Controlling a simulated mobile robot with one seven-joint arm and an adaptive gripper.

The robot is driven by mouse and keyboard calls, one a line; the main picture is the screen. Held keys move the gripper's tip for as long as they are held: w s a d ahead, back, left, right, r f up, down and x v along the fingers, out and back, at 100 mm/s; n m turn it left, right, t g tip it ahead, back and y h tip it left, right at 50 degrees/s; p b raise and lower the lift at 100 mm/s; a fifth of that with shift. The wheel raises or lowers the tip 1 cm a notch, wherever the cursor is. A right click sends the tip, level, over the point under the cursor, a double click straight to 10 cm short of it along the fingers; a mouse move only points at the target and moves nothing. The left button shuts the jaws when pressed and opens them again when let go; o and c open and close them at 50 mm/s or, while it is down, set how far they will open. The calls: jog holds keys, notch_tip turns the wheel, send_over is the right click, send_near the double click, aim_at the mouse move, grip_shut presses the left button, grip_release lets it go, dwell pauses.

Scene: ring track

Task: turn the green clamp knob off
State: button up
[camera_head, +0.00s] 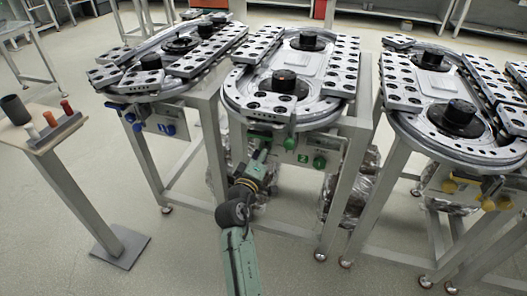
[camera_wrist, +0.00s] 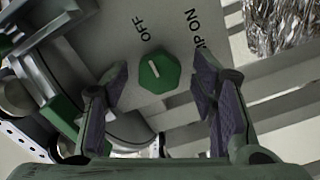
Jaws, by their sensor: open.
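In the wrist view, the green clamp knob (camera_wrist: 159,72) sits on a grey panel (camera_wrist: 182,112), with a short white mark on its face. The label "OFF" is on its left side and a partly hidden label ending in "P ON" is on its right. My gripper (camera_wrist: 163,85) is open, with one dark-padded finger on each side of the knob. No finger visibly touches it. In the head view, my gripper (camera_head: 263,149) is at the front panel of the middle ring track, near green knobs (camera_head: 319,162) and a green "2".
A ring track with blue knobs (camera_head: 168,129) stands to the left and one with yellow knobs (camera_head: 488,205) to the right. Foil-wrapped material (camera_wrist: 283,22) is near the panel. A small stand (camera_head: 40,139) with coloured cylinders is at far left, with open floor between.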

jog(key=shift+s, duration=0.1)
jog(key=v, duration=1.2)
jog(key=shift+r, duration=0.1)
